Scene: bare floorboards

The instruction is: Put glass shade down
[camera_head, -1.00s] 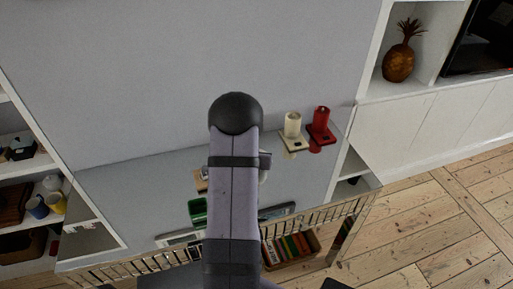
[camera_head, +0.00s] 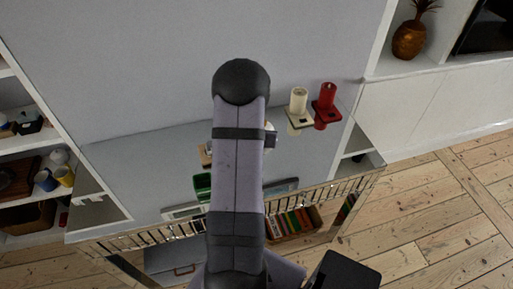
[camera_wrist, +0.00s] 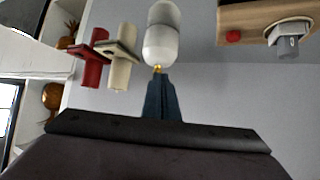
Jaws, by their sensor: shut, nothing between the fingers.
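The glass shade, a white and grey rounded cylinder (camera_wrist: 162,35), shows in the wrist view just beyond my fingertips, with a small brass-coloured bit at its near end. My gripper (camera_wrist: 158,78) is shut, its dark fingers together with nothing between them. The fingertips are right by the brass bit; I cannot tell whether they touch it. In the head view my own arm hides the gripper and most of the area around the shade.
A cream candle holder (camera_head: 298,104) and a red one (camera_head: 325,103) stand at the shelf's right. A green object (camera_head: 203,186) lies left of my arm. A wooden block with a grey knob (camera_wrist: 288,35) is in the wrist view. A slatted rail (camera_head: 150,232) edges the shelf.

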